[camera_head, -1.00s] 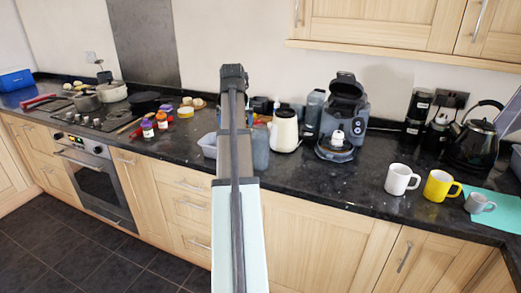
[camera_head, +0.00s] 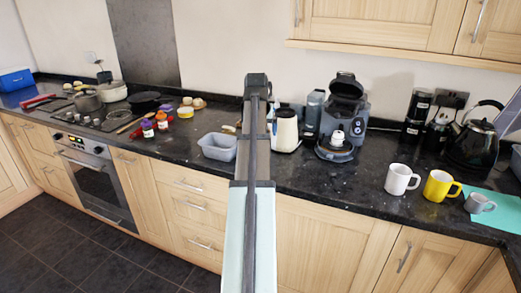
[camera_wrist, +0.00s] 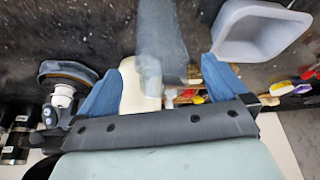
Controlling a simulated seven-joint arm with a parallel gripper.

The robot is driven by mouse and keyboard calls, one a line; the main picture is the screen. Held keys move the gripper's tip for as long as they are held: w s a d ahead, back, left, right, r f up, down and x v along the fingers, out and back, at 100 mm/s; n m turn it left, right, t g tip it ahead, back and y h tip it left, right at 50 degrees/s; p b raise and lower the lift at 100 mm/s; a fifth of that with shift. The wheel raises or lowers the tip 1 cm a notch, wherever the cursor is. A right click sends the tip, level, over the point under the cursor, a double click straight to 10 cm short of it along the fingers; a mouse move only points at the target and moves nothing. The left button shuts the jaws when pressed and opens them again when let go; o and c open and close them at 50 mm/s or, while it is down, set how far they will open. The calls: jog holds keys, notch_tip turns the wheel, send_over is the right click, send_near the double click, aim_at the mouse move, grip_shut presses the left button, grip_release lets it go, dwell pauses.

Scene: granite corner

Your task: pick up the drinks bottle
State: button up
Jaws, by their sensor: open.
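A translucent grey-blue bottle, which looks like the drinks bottle (camera_wrist: 160,45), shows in the wrist view between the two blue fingers of my gripper (camera_wrist: 159,65). The fingers are spread, with visible gaps on both sides of the bottle, and do not appear to touch it. In the head view my arm hides the bottle and my gripper's fingers. How far the bottle stands from the palm is hard to tell.
A grey tub (camera_head: 204,151) is left of my arm; it is close to the right finger in the wrist view (camera_wrist: 220,48). A cream jug (camera_head: 285,132) and a coffee machine (camera_head: 345,110) stand to the right. Mugs (camera_head: 401,180) are farther right. The counter front is mostly clear.

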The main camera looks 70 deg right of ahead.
jog(key=x, duration=0.5)
jog(key=shift+w+d+f, duration=0.15)
jog(key=shift+d+f, duration=0.05)
jog(key=shift+f, duration=0.15)
jog(key=shift+c, duration=0.4)
jog(key=c, duration=0.9)
jog(key=shift+c, duration=0.2)
